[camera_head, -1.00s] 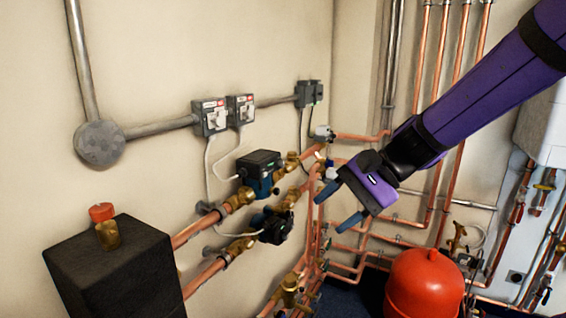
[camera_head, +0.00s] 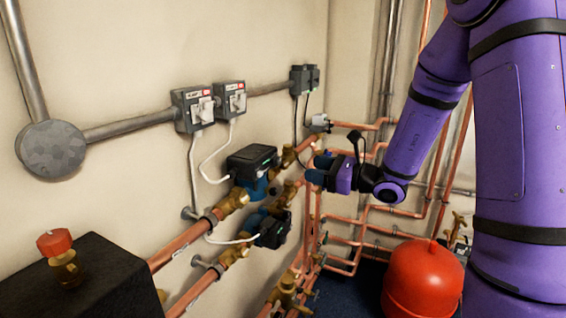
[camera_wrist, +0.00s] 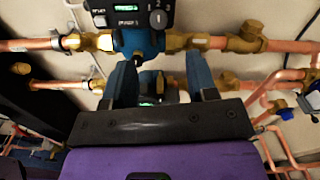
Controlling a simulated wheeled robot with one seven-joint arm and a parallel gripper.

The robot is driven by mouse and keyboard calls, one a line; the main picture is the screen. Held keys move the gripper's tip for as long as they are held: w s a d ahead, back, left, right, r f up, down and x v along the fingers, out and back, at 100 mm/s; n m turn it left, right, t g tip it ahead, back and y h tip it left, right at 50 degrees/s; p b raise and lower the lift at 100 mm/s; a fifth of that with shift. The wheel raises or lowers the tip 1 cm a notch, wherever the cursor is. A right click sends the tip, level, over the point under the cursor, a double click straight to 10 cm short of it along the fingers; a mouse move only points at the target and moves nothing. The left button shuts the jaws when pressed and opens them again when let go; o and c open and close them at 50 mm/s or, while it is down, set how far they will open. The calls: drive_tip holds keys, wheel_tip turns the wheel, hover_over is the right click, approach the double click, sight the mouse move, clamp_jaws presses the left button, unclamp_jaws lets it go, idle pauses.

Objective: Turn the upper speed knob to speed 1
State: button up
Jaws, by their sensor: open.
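The upper pump (camera_head: 252,168) has a dark control head and a blue body, and sits on the upper copper line along the left wall. The knob's mark looks roughly vertical; the exact setting is unclear. My gripper (camera_head: 318,172) is open and empty, right of the pump and apart from it. In the wrist view its fingers (camera_wrist: 160,65) point at the pump's lower part, below the knob. The knob's face is hidden in the head view.
The lower pump (camera_head: 270,230) sits just beneath, partly showing between my fingers in the wrist view. Copper pipes and brass valves (camera_head: 236,200) flank the pumps. Grey switch boxes (camera_head: 193,108) with cables are above. A red tank (camera_head: 423,280) stands below my arm.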

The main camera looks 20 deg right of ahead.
sight(280, 162)
drive_tip(key=x, duration=0.9)
drive_tip(key=shift+w+a, duration=0.15)
drive_tip(key=shift+a, duration=0.05)
drive_tip(key=shift+c, duration=0.5)
drive_tip(key=c, duration=0.8)
drive_tip(key=shift+c, duration=0.2)
drive_tip(key=shift+n, duration=0.4)
drive_tip(key=n, duration=0.4)
drive_tip(key=shift+n, duration=2)
